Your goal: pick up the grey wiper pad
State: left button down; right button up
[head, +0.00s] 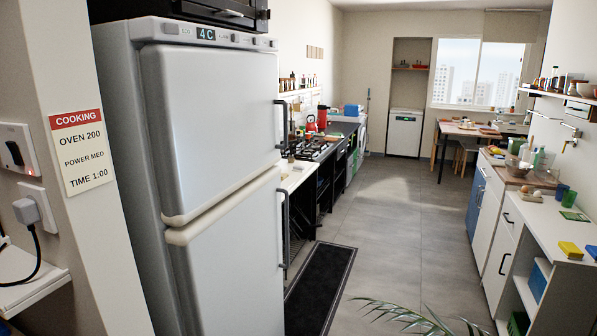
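I cannot make out a grey wiper pad anywhere in the head view. The gas hob (312,148) is on the left-hand counter, beyond the fridge. It is far off and small, and items on and around it are too small to tell apart. Neither of my grippers is in view.
A tall white fridge-freezer (225,200) stands close on the left and hides part of the counter. A dark mat (320,285) lies on the floor beside it. A right-hand counter holds a yellow block (570,250) and several items. The tiled floor between is clear, with plant leaves (405,315) at the front.

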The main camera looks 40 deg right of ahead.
aim_at(296, 168)
jog(key=i+l, duration=0.2)
jog(key=l, duration=0.25)
jog(key=i+l, duration=0.2)
jog(key=l, duration=0.2)
jog(key=i+l, duration=0.2)
jog(key=l, duration=0.25)
jog(key=i+l, duration=0.2)
jog(key=l, duration=0.2)
jog(key=i+l+u, duration=0.1)
jog(key=l, duration=0.35)
jog(key=i+l, duration=0.25)
jog(key=l, duration=0.2)
jog(key=i+l, duration=0.2)
jog(key=l, duration=0.25)
jog(key=i+l, duration=0.15)
jog(key=l, duration=0.25)
jog(key=i+l, duration=1.05)
jog(key=i, duration=0.15)
